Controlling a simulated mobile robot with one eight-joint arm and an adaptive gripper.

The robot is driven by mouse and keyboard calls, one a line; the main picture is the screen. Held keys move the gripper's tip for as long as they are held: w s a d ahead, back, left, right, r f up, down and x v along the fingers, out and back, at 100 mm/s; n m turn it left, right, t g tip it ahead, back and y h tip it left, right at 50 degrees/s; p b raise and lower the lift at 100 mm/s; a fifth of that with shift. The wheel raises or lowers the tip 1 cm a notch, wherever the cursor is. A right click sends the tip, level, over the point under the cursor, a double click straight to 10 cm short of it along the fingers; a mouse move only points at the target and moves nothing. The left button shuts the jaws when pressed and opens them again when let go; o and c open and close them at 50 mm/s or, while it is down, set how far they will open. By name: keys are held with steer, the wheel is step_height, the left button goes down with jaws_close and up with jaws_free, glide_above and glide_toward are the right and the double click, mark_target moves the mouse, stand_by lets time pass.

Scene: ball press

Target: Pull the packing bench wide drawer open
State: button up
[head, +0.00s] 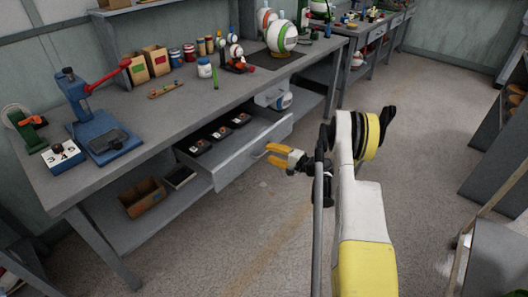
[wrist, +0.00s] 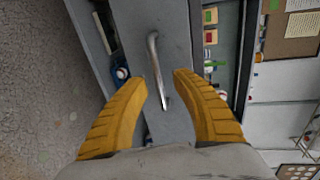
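The packing bench's wide drawer (head: 228,169) stands pulled out from under the bench top (head: 150,103), and its inside shows several dark boxes. Its grey front fills the middle of the wrist view (wrist: 183,40). A metal bar handle (wrist: 155,65) is on that front. My gripper (head: 270,155) is at the drawer front by the handle, with yellow fingers. In the wrist view my gripper (wrist: 160,82) has its fingertips spread apart, with the handle's near end between them in the picture. I see gaps at both sides; contact cannot be told.
A blue press (head: 90,115) with a red lever, jars and balls stand on the bench top. A lower shelf (head: 150,222) holds a cardboard box (head: 143,198). The floor (head: 250,235) in front of the drawer is clear. Grey furniture (head: 490,160) stands at far right.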

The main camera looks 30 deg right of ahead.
steer(key=v, duration=0.8)
steer(key=w+a+r+n+g, duration=0.2)
steer(key=a+r+n+g, duration=0.2)
steer(key=a+r, duration=1.1)
steer(key=s+a+r+n+g+h, duration=0.2)
steer(key=s+a+r+n+g, duration=0.15)
steer(key=s+a+r, duration=0.6)
steer(key=s+a+n+h, duration=0.1)
steer(key=s+a+n, duration=0.2)
steer(key=s, duration=0.7)
steer(key=s+a+r+n+h, duration=0.1)
steer(key=s+a+n+h, duration=0.1)
steer(key=s, duration=0.8)
steer(key=shift+a+n, duration=0.55)
steer(key=shift+n, duration=0.2)
